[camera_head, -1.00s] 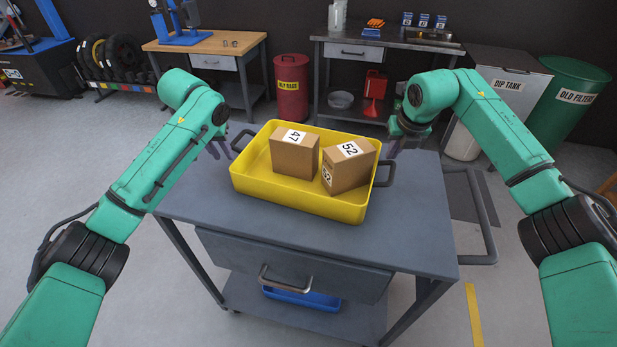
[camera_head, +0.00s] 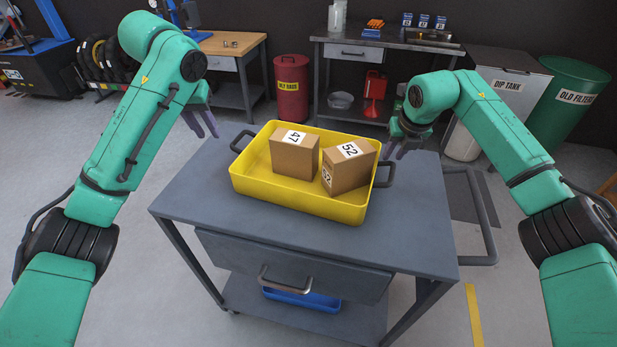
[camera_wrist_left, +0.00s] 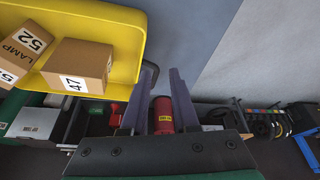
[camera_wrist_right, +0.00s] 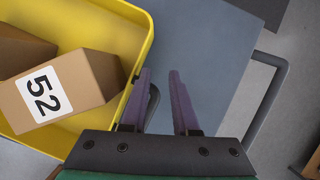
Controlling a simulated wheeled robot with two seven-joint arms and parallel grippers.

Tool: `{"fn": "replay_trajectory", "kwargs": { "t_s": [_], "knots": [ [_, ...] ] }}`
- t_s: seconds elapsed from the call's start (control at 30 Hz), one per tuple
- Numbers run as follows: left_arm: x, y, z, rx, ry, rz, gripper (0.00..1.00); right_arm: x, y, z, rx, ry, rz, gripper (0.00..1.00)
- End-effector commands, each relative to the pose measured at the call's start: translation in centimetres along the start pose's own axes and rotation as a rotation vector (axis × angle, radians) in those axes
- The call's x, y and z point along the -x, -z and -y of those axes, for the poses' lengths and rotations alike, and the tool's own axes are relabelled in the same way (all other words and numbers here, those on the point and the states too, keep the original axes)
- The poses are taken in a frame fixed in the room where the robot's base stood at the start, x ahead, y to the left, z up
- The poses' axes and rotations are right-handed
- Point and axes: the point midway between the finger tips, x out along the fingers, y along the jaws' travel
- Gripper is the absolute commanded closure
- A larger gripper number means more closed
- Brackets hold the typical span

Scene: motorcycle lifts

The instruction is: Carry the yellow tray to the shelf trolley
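The yellow tray (camera_head: 290,201) stands level on top of a grey trolley (camera_head: 405,235) with a drawer and a lower shelf. It holds two cardboard boxes, one marked 47 (camera_head: 293,158) and a tilted one marked 52 (camera_head: 345,172). Dark handles stick out at its left (camera_head: 241,140) and right (camera_head: 385,173) ends. My left gripper (camera_head: 203,122) is open and empty, up and left of the left handle, apart from it. My right gripper (camera_head: 396,153) is open at the far side of the right handle. In the right wrist view the handle (camera_wrist_right: 153,104) shows close beside one finger; contact is unclear.
The trolley's push handle (camera_head: 485,215) is on the right. A blue tray (camera_head: 302,299) lies on its lower shelf. Behind stand a red rag bin (camera_head: 291,90), a wooden bench (camera_head: 236,45), a metal bench (camera_head: 385,42) and a dip tank (camera_head: 507,85). Floor left is clear.

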Motion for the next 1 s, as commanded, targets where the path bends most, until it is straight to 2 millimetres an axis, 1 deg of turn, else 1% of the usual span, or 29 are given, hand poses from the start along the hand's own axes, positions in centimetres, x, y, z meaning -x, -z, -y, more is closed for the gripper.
{"fn": "replay_trajectory", "kwargs": {
  "t_s": [0.03,0.1,0.17,0.27,0.37,0.5,0.63,0.7,0.77,1.0],
  "knots": [
    [0.8,0.1,0.0,0.000,0.000,-0.002,0.72,0.0,0.0,0.0,0.000,0.000,0.000,0.72],
    [1.3,0.0,0.0,0.001,0.000,-0.001,0.72,0.0,0.0,0.0,0.000,0.000,0.000,0.72],
    [1.6,0.0,0.0,0.000,0.001,0.000,0.72,0.3,0.0,0.0,0.000,0.000,0.001,0.72],
    [1.6,0.0,0.0,0.001,0.001,0.001,0.72,1.7,-0.1,0.1,0.000,0.001,0.004,0.72],
    [1.6,0.0,0.0,0.001,0.001,0.001,0.72,4.2,-0.1,0.1,0.000,0.000,0.005,0.72],
    [1.5,0.0,0.0,0.000,0.001,0.001,0.72,8.1,-0.1,0.1,0.000,0.000,0.006,0.72],
    [1.5,0.0,0.0,0.000,0.000,0.001,0.72,10.8,0.0,0.1,0.000,0.000,0.004,0.72],
    [1.5,0.0,0.0,0.000,0.000,0.000,0.72,11.6,0.0,0.1,0.000,0.000,0.003,0.72],
    [1.5,0.0,0.0,0.001,0.000,0.000,0.72,12.0,0.1,0.1,0.000,0.001,0.002,0.72],
    [1.5,0.0,0.0,0.001,0.000,0.001,0.72,12.1,0.1,0.1,0.000,0.000,0.001,0.72]
  ]
}}
